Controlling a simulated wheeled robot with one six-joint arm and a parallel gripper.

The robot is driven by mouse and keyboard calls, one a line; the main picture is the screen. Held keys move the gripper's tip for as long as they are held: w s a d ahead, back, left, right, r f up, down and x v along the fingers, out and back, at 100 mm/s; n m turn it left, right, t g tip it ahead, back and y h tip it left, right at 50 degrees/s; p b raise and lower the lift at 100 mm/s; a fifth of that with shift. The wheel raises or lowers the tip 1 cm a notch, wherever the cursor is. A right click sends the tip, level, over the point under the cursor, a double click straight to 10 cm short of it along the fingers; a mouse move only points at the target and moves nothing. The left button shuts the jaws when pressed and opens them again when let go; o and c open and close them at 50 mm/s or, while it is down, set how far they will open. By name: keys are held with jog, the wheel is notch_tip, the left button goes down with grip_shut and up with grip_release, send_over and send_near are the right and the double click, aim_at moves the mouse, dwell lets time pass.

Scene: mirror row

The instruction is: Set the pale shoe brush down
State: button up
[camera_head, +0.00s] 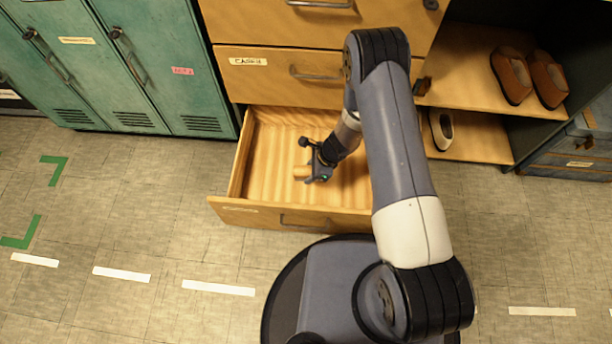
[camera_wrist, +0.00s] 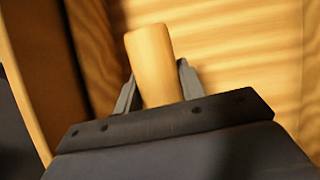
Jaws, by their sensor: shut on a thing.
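The pale shoe brush (camera_head: 301,172) is in my gripper (camera_head: 312,168), inside the open bottom drawer (camera_head: 260,215). The wrist view shows the brush (camera_wrist: 152,62) as a pale wooden, rounded block standing out between the two fingers (camera_wrist: 155,92). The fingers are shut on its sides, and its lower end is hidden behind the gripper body. The drawer has a light wooden floor (camera_head: 272,135), which also fills the wrist view's background (camera_wrist: 225,55). I cannot tell whether the brush touches the floor.
The drawer looks empty apart from the brush. Shut drawers (camera_head: 280,75) are above it, and teal lockers (camera_head: 130,60) stand to the left. Brown shoes (camera_head: 512,76) are on the right-hand shelf, with a pale shoe (camera_head: 442,128) below. My arm crosses the drawer's right side.

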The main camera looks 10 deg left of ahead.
jog(key=m+b, duration=0.1)
send_over(304, 195)
jog(key=d, duration=0.2)
jog(key=f, duration=0.4)
jog(key=shift+a, duration=0.2)
notch_tip(304, 195, down, 10)
jog(key=b, duration=0.3)
jog(key=shift+r, duration=0.25)
jog(key=shift+f+b, duration=0.2)
jog(key=shift+b, duration=0.15)
jog(key=o, duration=1.2)
jog(key=shift+r, duration=0.15)
jog(key=shift+w+r+p, duration=0.1)
jog(key=shift+r+p, duration=0.2)
jog(key=shift+p, duration=0.1)
jog(key=p+v, duration=0.3)
jog(key=v, duration=0.8)
jog(key=shift+d+r, duration=0.2)
jog(key=shift+d, duration=0.05)
